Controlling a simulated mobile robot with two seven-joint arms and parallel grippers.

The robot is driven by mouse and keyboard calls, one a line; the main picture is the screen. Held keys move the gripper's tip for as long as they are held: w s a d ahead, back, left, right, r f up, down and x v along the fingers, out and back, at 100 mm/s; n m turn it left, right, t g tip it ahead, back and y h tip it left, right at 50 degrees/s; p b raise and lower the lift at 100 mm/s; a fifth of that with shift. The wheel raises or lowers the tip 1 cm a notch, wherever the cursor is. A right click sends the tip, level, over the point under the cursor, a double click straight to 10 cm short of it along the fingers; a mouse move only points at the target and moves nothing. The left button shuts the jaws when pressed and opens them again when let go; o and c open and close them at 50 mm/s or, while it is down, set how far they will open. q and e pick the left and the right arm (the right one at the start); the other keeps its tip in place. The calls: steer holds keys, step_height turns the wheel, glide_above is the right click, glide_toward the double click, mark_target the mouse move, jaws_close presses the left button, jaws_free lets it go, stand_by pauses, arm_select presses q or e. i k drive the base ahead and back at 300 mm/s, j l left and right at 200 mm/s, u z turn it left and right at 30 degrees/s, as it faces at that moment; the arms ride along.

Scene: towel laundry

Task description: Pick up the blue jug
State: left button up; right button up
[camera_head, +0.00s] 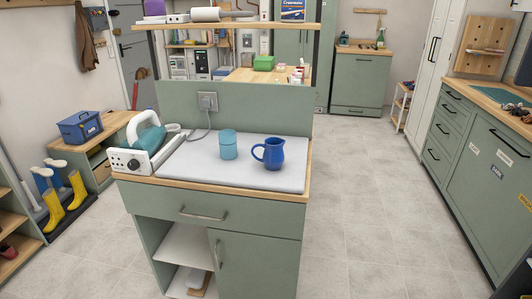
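The blue jug (273,154) stands upright on a light grey pad (210,167) on top of the green cabinet in the middle of the camera_head view. Its handle points left. A teal canister (228,145) stands just left of the jug, with a small gap between them. Neither of my grippers is in view.
A teal and white iron (148,137) and a white control box (129,161) sit at the cabinet's left end. A shelf (225,25) spans above its back edge. Yellow boots (76,190) stand at left. The tiled floor (355,210) right of the cabinet is clear.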

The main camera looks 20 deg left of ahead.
mark_target(274, 155)
steer(key=i+l+u, duration=0.1)
steer(key=u, duration=0.85)
steer(key=i+l+u, duration=0.1)
steer(key=l+u, duration=0.15)
steer(key=i+l+u, duration=0.1)
steer(key=l+u, duration=0.75)
steer(key=l, duration=0.9)
steer(key=i, duration=0.05)
